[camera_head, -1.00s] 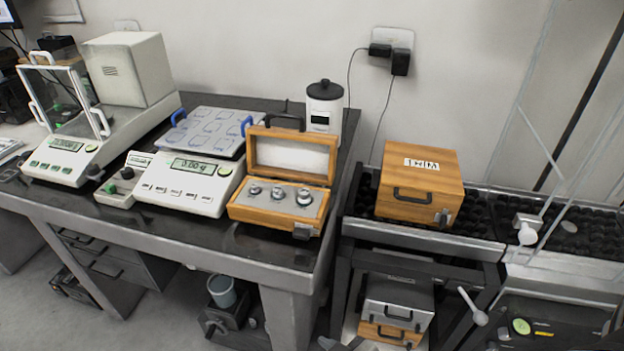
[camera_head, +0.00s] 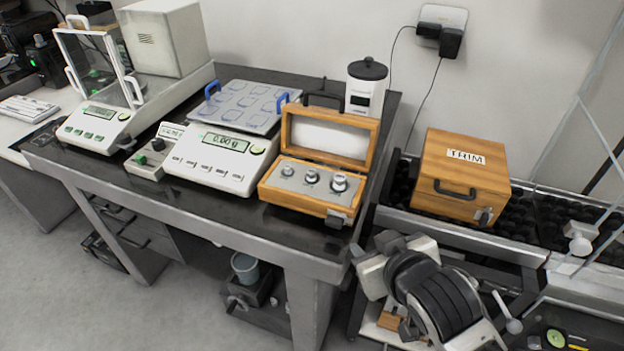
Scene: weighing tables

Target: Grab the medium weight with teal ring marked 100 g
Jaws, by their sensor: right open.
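An open wooden box (camera_head: 295,199) on the dark table holds three metal weights in a row, rising in size from left to right. The middle weight (camera_head: 312,177) is of medium size; its ring colour and mark are too small to read. The small weight (camera_head: 288,171) is left of it and the large weight (camera_head: 339,183) right of it. My right gripper (camera_head: 378,256) is open and empty, low at the right of the table's front corner, apart from the box and the weights. My left gripper is not in view.
The box's raised lid (camera_head: 328,137) stands behind the weights. A balance (camera_head: 215,158) is close on the left, and a white canister (camera_head: 364,88) stands behind. A closed wooden TRIM box (camera_head: 460,177) sits on the rack at right. The table's front strip is clear.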

